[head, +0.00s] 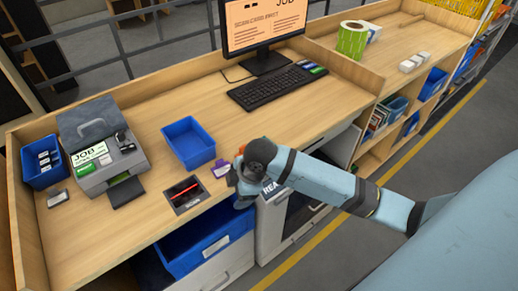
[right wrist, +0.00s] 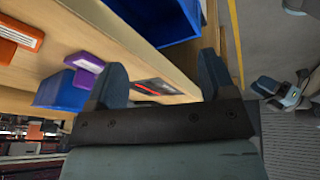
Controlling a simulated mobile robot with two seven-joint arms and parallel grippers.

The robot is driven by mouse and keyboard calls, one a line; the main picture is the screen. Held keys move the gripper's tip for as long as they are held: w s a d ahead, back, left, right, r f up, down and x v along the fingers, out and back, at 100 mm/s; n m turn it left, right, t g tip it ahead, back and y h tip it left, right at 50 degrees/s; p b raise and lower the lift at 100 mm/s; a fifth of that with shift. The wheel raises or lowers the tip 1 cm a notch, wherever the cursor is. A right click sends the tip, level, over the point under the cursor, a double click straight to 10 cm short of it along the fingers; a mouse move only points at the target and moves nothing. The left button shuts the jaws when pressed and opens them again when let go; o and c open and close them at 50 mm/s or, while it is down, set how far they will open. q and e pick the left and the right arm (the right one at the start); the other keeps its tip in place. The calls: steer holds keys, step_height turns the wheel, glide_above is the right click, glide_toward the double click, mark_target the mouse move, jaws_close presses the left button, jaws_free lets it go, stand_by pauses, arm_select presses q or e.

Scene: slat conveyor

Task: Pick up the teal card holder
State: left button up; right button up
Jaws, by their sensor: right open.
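I cannot make out a teal card holder with certainty in either view; my right arm covers part of the counter's front edge. A purple card holder (head: 220,170) lies near that edge and also shows in the right wrist view (right wrist: 84,62), beside one finger. An orange holder with a white label (right wrist: 20,35) is at the upper left of the right wrist view. My right gripper (head: 236,186) is at the counter's front edge, close to the purple holder. In the right wrist view it is open (right wrist: 162,82), with nothing between its fingers. My left gripper is out of view.
A blue tray (head: 189,142), a dark reader panel (head: 186,194) and a card printer (head: 108,165) stand left of the gripper. The keyboard (head: 277,88) and monitor (head: 262,24) are behind. A large blue bin (head: 205,252) sits below the counter edge.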

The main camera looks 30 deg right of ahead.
steer(key=w+d+r+n, duration=0.1)
steer(key=w+d, duration=0.1)
steer(key=w+d+r+n+h, duration=0.1)
steer(key=w+d+r, duration=0.1)
steer(key=d, duration=0.1)
steer(key=w+d+r+n+g, duration=0.1)
steer(key=w+d, duration=0.1)
steer(key=shift+w+d+r, duration=0.2)
steer(key=shift+w+r, duration=0.15)
steer(key=w+d+r+n+g+h, duration=0.2)
steer(key=w+d+r, duration=0.3)
steer(key=d+r, duration=0.45)
glide_above(267, 138)
steer(key=s+a, duration=0.2)
steer(key=f, duration=0.9)
steer(key=shift+s+d, duration=0.2)
steer(key=shift+d, duration=0.05)
steer(key=f, duration=0.2)
steer(key=f+p, duration=0.1)
steer(key=f, duration=0.1)
steer(key=shift+a+f, duration=0.2)
steer(key=shift+f, duration=0.6)
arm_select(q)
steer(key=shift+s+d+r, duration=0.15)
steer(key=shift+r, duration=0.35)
arm_select(e)
steer(key=shift+c, duration=0.4)
